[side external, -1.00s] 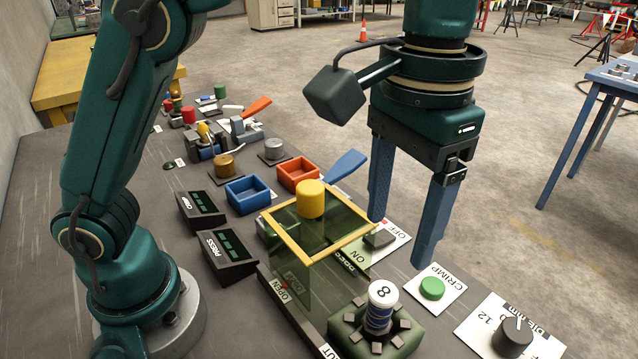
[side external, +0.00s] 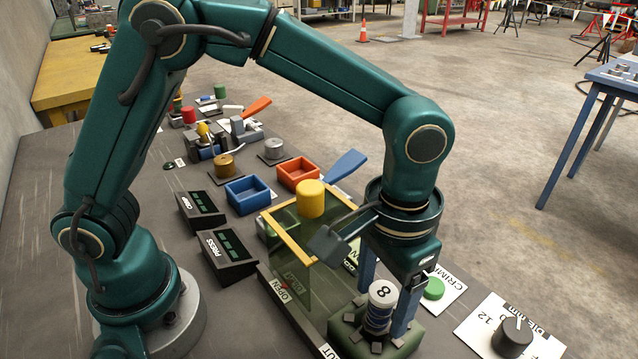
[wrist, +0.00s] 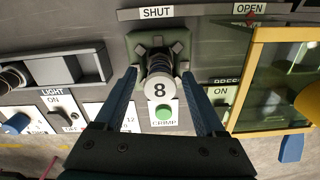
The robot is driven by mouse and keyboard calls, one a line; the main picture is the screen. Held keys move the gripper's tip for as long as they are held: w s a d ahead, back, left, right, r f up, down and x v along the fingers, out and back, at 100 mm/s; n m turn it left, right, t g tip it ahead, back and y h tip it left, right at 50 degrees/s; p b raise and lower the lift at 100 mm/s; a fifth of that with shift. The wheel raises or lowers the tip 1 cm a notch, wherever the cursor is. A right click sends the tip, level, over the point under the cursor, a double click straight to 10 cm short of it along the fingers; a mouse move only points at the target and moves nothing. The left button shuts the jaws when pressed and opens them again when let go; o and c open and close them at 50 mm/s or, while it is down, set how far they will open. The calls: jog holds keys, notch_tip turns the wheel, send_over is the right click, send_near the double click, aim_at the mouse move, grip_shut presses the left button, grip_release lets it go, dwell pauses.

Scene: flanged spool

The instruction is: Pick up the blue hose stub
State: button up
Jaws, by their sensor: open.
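A short upright stub (side external: 378,318) with blue and white bands and a white cap marked 8 stands in a green base ringed by dark jaw blocks (side external: 413,336). In the wrist view the stub's cap (wrist: 159,88) is near the middle. My gripper (side external: 383,304) is low over the base, with its blue fingers apart. In the wrist view one finger of my gripper (wrist: 160,80) is on each side of the stub, with gaps visible. I cannot tell whether either finger touches it. The stub's lower end is hidden in the base.
A green crimp button (side external: 434,288) and a dark dial (side external: 512,337) are to the right. Blue (side external: 247,195) and orange (side external: 299,173) bins lie farther back.

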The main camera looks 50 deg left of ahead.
jog(key=shift+f, duration=0.8)
grip_shut()
jog(key=shift+r, duration=0.1)
